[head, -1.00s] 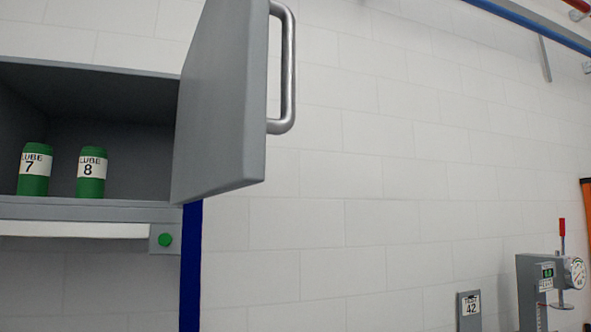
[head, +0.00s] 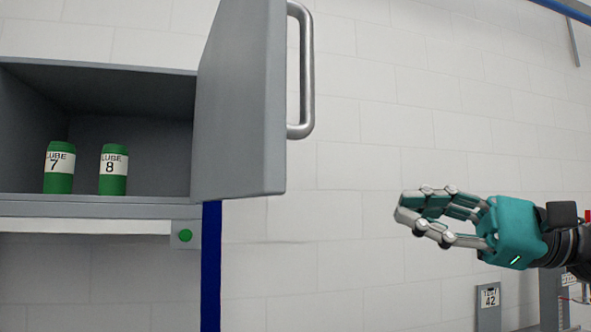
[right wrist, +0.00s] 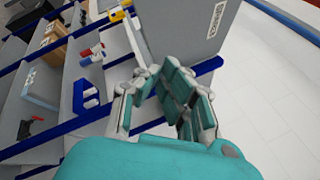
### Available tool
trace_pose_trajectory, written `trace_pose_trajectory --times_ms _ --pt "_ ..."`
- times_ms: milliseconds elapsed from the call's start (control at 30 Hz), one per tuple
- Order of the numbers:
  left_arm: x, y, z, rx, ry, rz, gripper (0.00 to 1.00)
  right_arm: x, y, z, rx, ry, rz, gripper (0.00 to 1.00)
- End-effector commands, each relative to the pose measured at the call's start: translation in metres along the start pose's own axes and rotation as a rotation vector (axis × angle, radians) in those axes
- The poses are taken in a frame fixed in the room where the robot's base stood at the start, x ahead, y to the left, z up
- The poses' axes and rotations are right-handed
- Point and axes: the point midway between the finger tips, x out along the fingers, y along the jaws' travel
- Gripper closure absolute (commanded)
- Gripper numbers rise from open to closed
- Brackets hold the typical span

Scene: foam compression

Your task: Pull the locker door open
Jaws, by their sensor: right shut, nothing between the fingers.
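The grey locker door (head: 238,110) stands swung open at the right side of the locker (head: 100,209) in the head view. Its silver bar handle (head: 306,75) is on the door's outer face, to the right. Inside the locker stand two green cans, Lube 7 (head: 59,168) and Lube 8 (head: 113,170). My right gripper (head: 402,216) is teal and silver, shut and empty, well to the right of the door and lower than the handle. It touches nothing. In the right wrist view its fingers (right wrist: 165,95) show in the middle. My left gripper is not in view.
A green button (head: 185,236) sits under the locker beside a blue post (head: 211,270). A grey plate marked 42 (head: 489,300) is low at the right. The right wrist view shows blue-edged shelves (right wrist: 60,90) with items. White wall lies between door and gripper.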

Motion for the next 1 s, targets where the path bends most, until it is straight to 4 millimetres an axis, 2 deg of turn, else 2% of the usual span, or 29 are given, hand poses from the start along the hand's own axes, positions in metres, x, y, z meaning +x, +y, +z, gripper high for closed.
trace_pose_trajectory --times_ms 33,100,200,267,467,867,1000 --pt "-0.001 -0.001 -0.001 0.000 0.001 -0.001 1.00 0.003 0.006 0.033 -0.179 0.047 0.051 1.00" --pt "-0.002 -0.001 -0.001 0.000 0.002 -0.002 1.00 0.003 0.015 0.060 -0.374 0.107 0.103 1.00" --pt "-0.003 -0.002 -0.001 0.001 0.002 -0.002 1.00 0.002 0.024 0.083 -0.556 0.169 0.148 1.00" --pt "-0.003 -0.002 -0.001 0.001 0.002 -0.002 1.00 0.001 0.027 0.090 -0.616 0.190 0.164 1.00" --pt "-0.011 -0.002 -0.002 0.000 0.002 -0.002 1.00 0.018 0.029 0.091 -0.656 0.204 0.176 1.00" --pt "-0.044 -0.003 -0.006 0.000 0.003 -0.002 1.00 0.098 0.035 0.073 -0.651 0.198 0.174 1.00" --pt "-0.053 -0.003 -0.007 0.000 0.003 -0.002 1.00 0.115 0.046 0.081 -0.653 0.199 0.172 1.00"
